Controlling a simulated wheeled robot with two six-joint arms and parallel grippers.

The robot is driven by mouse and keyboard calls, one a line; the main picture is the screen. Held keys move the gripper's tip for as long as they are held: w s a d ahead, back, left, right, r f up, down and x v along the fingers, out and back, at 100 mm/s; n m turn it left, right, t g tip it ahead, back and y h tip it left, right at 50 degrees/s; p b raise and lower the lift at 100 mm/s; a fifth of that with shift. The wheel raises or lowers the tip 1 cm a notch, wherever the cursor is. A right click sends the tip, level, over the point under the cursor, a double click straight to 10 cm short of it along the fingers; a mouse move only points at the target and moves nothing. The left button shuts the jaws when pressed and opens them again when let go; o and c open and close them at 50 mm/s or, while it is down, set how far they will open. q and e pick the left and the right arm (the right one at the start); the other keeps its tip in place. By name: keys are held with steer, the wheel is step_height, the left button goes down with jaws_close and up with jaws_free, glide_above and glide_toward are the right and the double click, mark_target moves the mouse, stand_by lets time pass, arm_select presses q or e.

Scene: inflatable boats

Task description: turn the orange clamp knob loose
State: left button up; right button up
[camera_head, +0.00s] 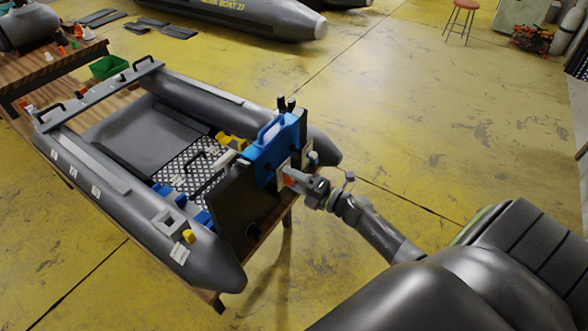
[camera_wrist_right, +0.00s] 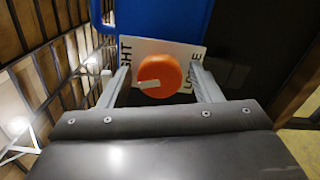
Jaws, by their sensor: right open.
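The orange clamp knob (camera_wrist_right: 160,76) is round with a pale pointer mark, in front of a white label plate (camera_wrist_right: 187,51) with partly hidden lettering in the right wrist view. In the head view the knob (camera_head: 289,181) is a small orange spot at the blue clamp's (camera_head: 272,142) lower part, on the boat's dark transom. My right gripper (camera_wrist_right: 159,88) is open, with one finger on each side of the knob. It comes in from the right in the head view (camera_head: 292,180). I cannot tell whether the fingers touch the knob. My left gripper is not in view.
The grey inflatable boat (camera_head: 215,270) rests on a wooden stand. A wooden bench (camera_head: 60,66) with a green bin (camera_head: 108,67) stands at the back left. A red stool (camera_head: 464,8) is far off at the right. The yellow floor between is clear.

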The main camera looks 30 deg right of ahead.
steer(key=m+p, duration=0.8)
steer(key=m, duration=0.8)
steer(key=shift+m, duration=0.4)
steer(key=shift+c, duration=0.2)
